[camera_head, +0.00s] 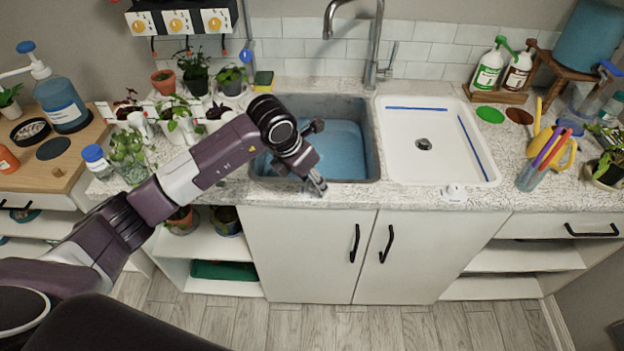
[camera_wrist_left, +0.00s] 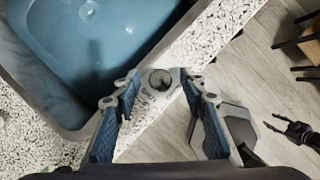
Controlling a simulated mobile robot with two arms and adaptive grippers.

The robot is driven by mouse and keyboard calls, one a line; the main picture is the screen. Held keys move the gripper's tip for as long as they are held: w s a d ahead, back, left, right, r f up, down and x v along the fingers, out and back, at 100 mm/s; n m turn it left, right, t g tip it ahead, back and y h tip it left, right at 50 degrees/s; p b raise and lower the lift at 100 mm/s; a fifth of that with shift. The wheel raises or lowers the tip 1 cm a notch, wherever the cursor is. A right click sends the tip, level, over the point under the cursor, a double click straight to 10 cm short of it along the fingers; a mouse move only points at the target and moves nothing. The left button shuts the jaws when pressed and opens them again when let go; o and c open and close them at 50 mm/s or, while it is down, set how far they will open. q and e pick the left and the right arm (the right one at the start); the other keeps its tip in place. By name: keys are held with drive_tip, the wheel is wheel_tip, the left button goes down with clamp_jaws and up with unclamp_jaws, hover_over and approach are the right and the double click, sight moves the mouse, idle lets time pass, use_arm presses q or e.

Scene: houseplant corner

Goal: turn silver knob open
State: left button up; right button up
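The silver knob (camera_wrist_left: 160,80) shows in the left wrist view as a small round grey piece with a dark centre, at the counter's front edge beside the blue sink. My left gripper (camera_wrist_left: 160,88) is open, its two blue-padded fingers on either side of the knob. Whether the pads touch it I cannot tell. In the head view my left gripper (camera_head: 317,183) hangs over the front edge of the blue sink (camera_head: 345,152), and the knob is hidden there. A dark jointed piece at the wrist view's right edge may be my right gripper (camera_wrist_left: 291,129); its state is unclear.
A white sink basin (camera_head: 422,165) lies to the right, with a white knob (camera_head: 454,192) at its front edge. The faucet (camera_head: 373,60) rises behind the sinks. Potted plants (camera_head: 176,115) crowd the counter left of the blue sink, near my arm. Cabinet doors are below.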

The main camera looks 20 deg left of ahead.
use_arm(q)
drive_tip(key=v, duration=1.2)
idle(0.3)
